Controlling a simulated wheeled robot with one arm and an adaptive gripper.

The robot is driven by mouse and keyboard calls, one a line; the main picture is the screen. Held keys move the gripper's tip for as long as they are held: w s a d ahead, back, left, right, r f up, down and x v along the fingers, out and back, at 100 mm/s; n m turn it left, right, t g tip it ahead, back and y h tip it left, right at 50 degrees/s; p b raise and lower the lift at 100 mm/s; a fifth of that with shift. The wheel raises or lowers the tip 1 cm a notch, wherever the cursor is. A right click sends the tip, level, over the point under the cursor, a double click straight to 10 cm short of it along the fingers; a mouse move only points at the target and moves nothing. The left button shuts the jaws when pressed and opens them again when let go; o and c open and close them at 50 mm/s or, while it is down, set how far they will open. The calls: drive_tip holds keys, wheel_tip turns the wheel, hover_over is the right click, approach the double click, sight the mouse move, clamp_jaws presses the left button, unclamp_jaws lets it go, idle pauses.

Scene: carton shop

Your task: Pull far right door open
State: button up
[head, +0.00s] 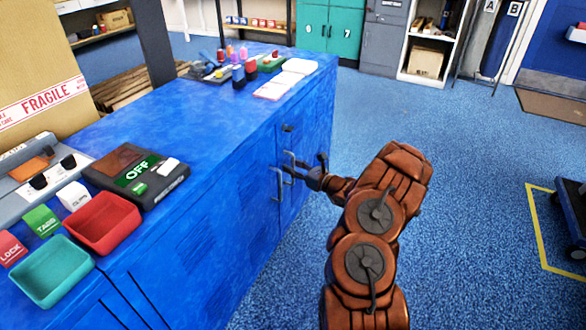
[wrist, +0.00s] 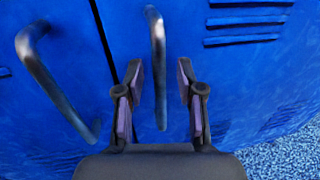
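The far right door (head: 312,130) is a blue panel at the far end of the workbench front. It looks closed, flush with the front. Its upright metal bar handle (wrist: 157,75) shows in the wrist view, right of a dark seam. My gripper (wrist: 160,80) is open, with one finger on each side of this handle and gaps visible on both sides. In the head view my gripper (head: 304,170) is at the handles, its fingertips small and partly hidden against the cabinet. Whether the handle lies fully between the finger pads in depth is hard to tell.
A second bar handle (wrist: 50,75), on the neighbouring door, stands left of the seam. The benchtop (head: 215,130) holds trays, a dark OFF device (head: 135,172) and small items. The blue floor (head: 450,150) right of the cabinet is clear, with a cart (head: 572,215) at the right edge.

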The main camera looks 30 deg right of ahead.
drive_tip(key=shift+w, duration=0.1)
clamp_jaws()
idle(0.3)
idle(0.4)
